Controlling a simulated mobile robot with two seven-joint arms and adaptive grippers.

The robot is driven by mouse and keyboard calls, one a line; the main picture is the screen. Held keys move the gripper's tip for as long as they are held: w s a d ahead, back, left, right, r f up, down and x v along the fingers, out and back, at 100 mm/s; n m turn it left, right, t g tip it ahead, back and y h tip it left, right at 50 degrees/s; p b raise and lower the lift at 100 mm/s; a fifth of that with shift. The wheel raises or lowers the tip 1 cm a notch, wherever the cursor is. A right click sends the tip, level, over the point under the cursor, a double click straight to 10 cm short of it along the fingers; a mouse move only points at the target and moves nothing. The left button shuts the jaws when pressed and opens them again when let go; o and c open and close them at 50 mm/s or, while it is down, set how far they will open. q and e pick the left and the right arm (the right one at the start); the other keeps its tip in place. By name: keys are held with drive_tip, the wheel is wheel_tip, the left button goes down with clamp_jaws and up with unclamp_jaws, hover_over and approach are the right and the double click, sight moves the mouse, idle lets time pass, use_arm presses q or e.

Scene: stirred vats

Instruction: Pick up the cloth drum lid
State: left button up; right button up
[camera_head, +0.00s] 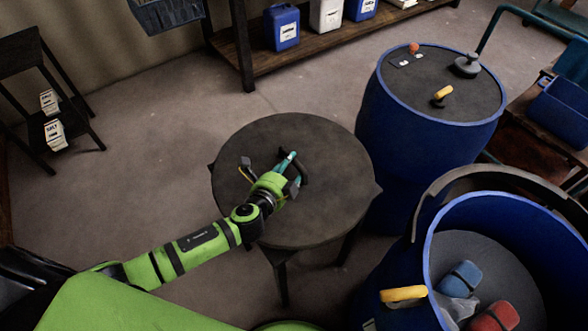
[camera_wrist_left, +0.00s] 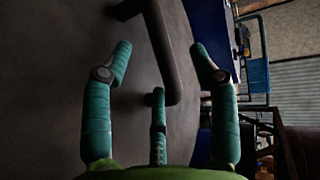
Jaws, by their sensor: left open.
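The cloth drum lid (camera_head: 325,212) appears to be the dark round disc lying flat on a legged stand in the head view. Its dark bar handle (camera_head: 301,168) stands up near its middle. In the left wrist view the handle (camera_wrist_left: 165,50) runs between the spread teal fingers of my left gripper (camera_wrist_left: 160,72). The gripper is open, and I cannot tell whether any finger touches the handle. In the head view my left gripper (camera_head: 286,170) is low over the lid's middle. My right gripper is not in view.
An open blue drum (camera_head: 395,275) at lower right holds blue, grey and red bundles (camera_head: 498,317). A closed blue drum (camera_head: 415,140) stands behind it. A shelf (camera_head: 340,42) with jugs is at the back. A dark rack (camera_head: 55,130) stands at left.

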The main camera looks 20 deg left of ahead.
sight(293, 160)
use_arm(q)
drive_tip(key=x, duration=0.4)
drive_tip(key=shift+w+a+f, duration=0.1)
drive_tip(key=shift+w, duration=0.05)
clamp_jaws()
